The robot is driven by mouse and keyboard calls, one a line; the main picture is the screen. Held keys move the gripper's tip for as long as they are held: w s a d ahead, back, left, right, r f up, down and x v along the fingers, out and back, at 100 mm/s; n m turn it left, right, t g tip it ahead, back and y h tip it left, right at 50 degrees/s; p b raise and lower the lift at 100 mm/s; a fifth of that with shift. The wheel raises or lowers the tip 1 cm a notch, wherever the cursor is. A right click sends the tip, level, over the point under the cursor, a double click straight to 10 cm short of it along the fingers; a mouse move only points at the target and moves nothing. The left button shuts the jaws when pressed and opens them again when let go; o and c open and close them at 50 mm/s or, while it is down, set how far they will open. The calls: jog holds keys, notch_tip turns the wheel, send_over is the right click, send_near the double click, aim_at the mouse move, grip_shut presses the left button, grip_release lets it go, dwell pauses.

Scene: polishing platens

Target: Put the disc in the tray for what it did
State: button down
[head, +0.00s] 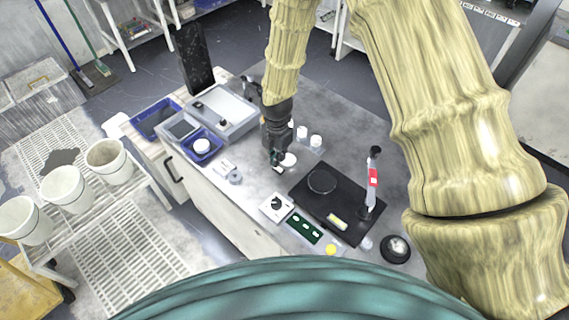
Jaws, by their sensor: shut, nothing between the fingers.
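My gripper (277,158) points down over the middle of the grey table and is shut and empty. A white round piece (289,160) lies right beside its fingertips; I cannot tell whether they touch. A blue tray (214,155) on the table's left side holds a white round piece (202,145). A second blue tray (152,109) stands behind it at the table's far left corner and looks empty. A dark disc (321,181) lies on a black mat (349,194) to the right of my gripper. I cannot tell which round piece the task means.
A white dial card (276,206), a green board (304,226) and a yellow disc (331,249) lie near the front edge. A rack with white buckets (65,188) stands left.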

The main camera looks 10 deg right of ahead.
aim_at(278, 169)
jog(key=shift+f+b, duration=0.75)
jog(key=shift+f, duration=0.95)
dwell(0.6)
jog(key=shift+r, duration=0.15)
jog(key=shift+r+p, duration=2.1)
jog(key=shift+r, duration=0.8)
jog(key=shift+r, duration=0.1)
